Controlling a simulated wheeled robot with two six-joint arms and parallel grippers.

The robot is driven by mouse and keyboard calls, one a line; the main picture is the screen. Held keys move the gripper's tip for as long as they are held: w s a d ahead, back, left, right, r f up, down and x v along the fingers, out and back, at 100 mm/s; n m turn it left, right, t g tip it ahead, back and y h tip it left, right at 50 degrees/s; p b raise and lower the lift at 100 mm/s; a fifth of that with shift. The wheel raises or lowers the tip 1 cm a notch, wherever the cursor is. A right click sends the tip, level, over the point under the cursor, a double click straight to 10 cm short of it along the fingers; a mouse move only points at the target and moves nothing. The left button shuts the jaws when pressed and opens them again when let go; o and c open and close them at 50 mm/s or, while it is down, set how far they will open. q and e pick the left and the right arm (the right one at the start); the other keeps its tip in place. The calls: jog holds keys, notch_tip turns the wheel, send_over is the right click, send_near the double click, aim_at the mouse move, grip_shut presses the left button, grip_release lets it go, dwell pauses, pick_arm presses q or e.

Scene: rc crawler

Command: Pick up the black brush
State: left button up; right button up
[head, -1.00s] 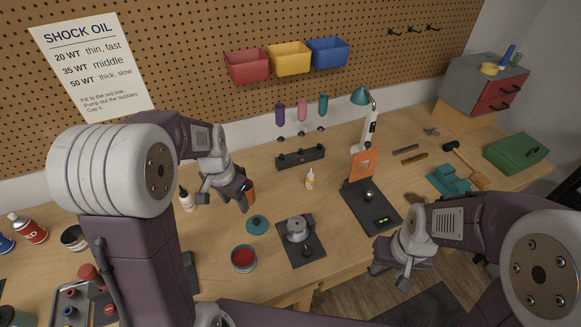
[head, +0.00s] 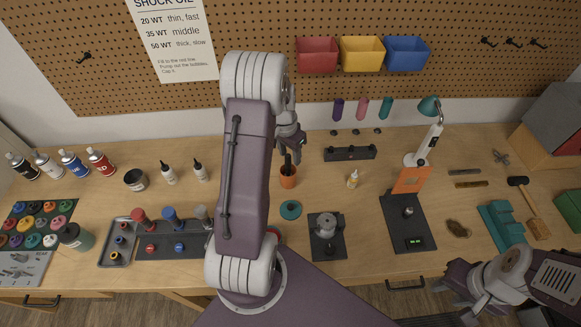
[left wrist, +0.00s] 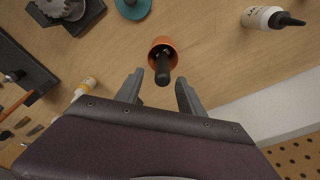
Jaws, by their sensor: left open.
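The black brush (head: 287,160) stands upright in an orange cup (head: 287,181) on the workbench. In the left wrist view, its dark handle (left wrist: 162,72) points toward the camera out of the orange cup (left wrist: 159,42). My left gripper (head: 292,150) is just above and behind the cup in the head view, its fingers partly hidden. In the left wrist view, the left gripper (left wrist: 159,80) is open, with the handle's end near the gap between its fingertips. Whether they touch is unclear. My right gripper (head: 455,292) looks open and empty at the bench's front right.
White bottles (head: 169,174) stand left of the cup. A teal lid (head: 290,210) lies in front, near a dark stand (head: 326,240). A small yellow-labelled bottle (head: 353,179) and a black rack (head: 350,153) are to the right.

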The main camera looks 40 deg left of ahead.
aim_at(289, 162)
pick_arm(q)
jog(key=f+p, duration=0.1)
jog(key=f, duration=0.1)
jog(key=s+f, duration=0.1)
jog(key=shift+a+f+p, duration=0.1)
jog(key=shift+f+p, duration=0.25)
jog(key=shift+f, duration=0.05)
jog(key=shift+w+f, duration=0.1)
jog(key=shift+f, duration=0.3)
jog(key=shift+w+f, duration=0.2)
jog(key=shift+w, duration=0.1)
jog(key=c, duration=0.7)
jog(key=shift+s, duration=0.15)
grip_shut()
pick_arm(e)
jog(key=shift+s+a+r, duration=0.1)
jog(key=shift+s+r, duration=0.1)
jog(key=shift+r, duration=0.35)
jog(key=shift+s+a+r, duration=0.1)
jog(key=shift+s+r, duration=0.1)
jog(key=shift+r, duration=0.35)
pick_arm(q)
jog(key=shift+r, duration=0.1)
